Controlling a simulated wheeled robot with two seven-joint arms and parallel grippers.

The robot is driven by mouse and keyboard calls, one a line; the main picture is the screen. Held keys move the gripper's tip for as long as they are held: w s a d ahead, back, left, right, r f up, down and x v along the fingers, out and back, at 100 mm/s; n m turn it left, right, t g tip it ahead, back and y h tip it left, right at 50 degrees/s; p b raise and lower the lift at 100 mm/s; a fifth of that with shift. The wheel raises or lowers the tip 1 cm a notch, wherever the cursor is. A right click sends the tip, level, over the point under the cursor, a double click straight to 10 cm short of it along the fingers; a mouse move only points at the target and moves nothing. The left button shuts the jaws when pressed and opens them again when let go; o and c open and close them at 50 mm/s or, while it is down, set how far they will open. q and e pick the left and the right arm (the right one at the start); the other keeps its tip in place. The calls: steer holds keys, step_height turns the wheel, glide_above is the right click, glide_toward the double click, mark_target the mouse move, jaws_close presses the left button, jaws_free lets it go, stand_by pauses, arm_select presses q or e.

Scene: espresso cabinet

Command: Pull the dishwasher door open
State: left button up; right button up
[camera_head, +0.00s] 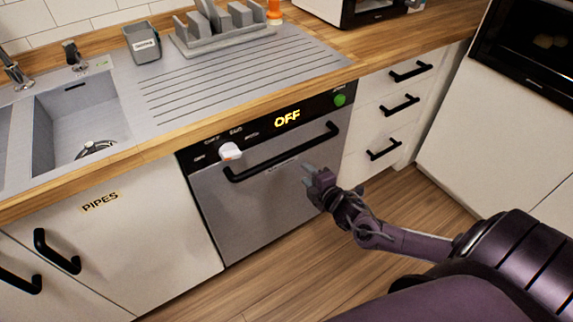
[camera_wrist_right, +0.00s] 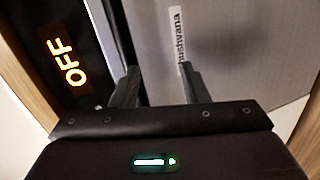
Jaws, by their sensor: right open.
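The dishwasher door (camera_head: 255,205) is a grey metal panel under the worktop and stands shut. Its long black handle (camera_head: 285,152) runs across the top of the door, below a black control panel (camera_head: 268,127) reading OFF. My right gripper (camera_head: 312,172) is open and empty in front of the door, a little below the handle's right end. In the right wrist view, its two fingers (camera_wrist_right: 158,72) point at the door (camera_wrist_right: 235,50), with the lit OFF text (camera_wrist_right: 68,62) to the left. Whether a finger touches the door or handle, I cannot tell. My left gripper is out of view.
Drawers (camera_head: 395,105) with black handles stand right of the dishwasher. A white PIPES cupboard (camera_head: 120,240) is to its left, under the sink (camera_head: 80,110). A dish rack (camera_head: 222,35) stands on the drainer above. The wooden floor (camera_head: 300,275) before the door is clear apart from my arm.

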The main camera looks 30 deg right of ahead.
mark_target(287, 156)
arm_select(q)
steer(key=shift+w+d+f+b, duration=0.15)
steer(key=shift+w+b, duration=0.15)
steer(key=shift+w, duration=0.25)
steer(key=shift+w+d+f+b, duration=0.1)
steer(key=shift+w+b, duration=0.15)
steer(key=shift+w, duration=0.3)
arm_select(e)
steer(key=shift+n+t+y, duration=0.5)
steer(key=shift+n+y, duration=0.1)
steer(key=shift+n, duration=0.2)
steer(key=shift+w+a+r, duration=0.35)
steer(key=shift+w, duration=1.05)
steer(key=shift+w+a+r, duration=0.4)
steer(key=shift+w, duration=1.05)
steer(key=shift+w+a+r, duration=0.35)
steer(key=shift+w, duration=1.05)
jaws_close()
